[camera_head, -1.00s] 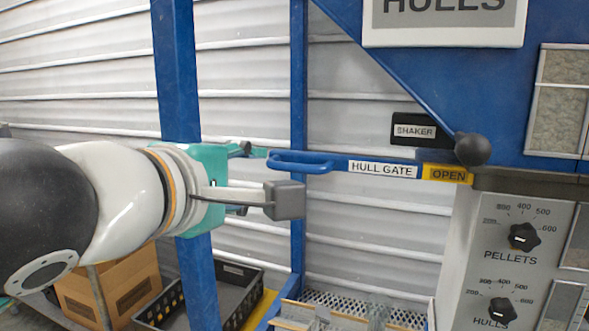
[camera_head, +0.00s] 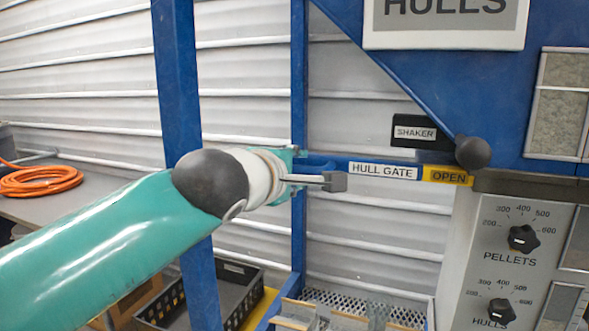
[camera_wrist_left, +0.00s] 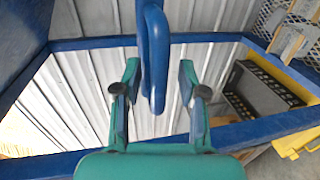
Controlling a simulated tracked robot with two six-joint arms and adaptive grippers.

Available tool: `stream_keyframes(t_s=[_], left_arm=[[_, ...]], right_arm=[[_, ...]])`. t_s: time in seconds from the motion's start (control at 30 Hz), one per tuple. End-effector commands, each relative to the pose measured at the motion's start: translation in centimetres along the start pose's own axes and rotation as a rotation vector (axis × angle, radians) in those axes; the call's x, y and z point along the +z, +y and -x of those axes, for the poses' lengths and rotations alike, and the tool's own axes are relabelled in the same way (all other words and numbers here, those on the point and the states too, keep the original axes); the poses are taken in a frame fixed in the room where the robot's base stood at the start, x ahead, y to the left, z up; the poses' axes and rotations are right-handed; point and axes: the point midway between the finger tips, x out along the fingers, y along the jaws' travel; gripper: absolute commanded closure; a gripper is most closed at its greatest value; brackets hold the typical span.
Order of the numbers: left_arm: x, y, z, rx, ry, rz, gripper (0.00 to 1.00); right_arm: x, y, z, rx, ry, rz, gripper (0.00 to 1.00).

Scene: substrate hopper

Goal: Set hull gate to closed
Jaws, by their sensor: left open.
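The hull gate (camera_head: 345,166) is a blue sliding bar with a looped handle at its left end. It carries a HULL GATE label (camera_head: 383,171) and a yellow OPEN label (camera_head: 445,175). My left gripper (camera_head: 318,180) is at the handle, covering part of the loop in the head view. In the left wrist view the blue loop handle (camera_wrist_left: 154,60) passes between the two open fingers of the left gripper (camera_wrist_left: 160,92), with a gap visible on both sides. My right gripper is out of view.
A blue upright post (camera_head: 180,100) stands left of the gripper and a thinner one (camera_head: 299,90) near the handle. The shaker box (camera_head: 415,132) and a black knob (camera_head: 473,152) sit above the bar. A black crate (camera_head: 240,285) lies below.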

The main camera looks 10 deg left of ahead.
Motion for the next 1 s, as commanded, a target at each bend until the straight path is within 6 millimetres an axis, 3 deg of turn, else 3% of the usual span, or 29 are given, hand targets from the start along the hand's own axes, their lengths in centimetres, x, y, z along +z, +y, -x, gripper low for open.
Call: stream_keyframes(t_s=[0.2, 0.47, 0.83, 1.0], left_arm=[[0.0, 0.0, 0.0, 0.0, 0.0, 0.0, 0.59], [0.0, 0.0, 0.0, 0.0, 0.0, 0.0, 1.0], [0.2, -0.1, 0.0, -0.005, 0.0, -0.001, 1.0], [3.0, -0.1, -0.1, -0.009, -0.006, -0.006, 1.0]], right_arm=[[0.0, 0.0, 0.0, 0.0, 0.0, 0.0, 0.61], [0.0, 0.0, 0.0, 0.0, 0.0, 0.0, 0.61], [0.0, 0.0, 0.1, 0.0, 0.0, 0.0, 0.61], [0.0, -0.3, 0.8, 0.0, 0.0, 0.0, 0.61]])
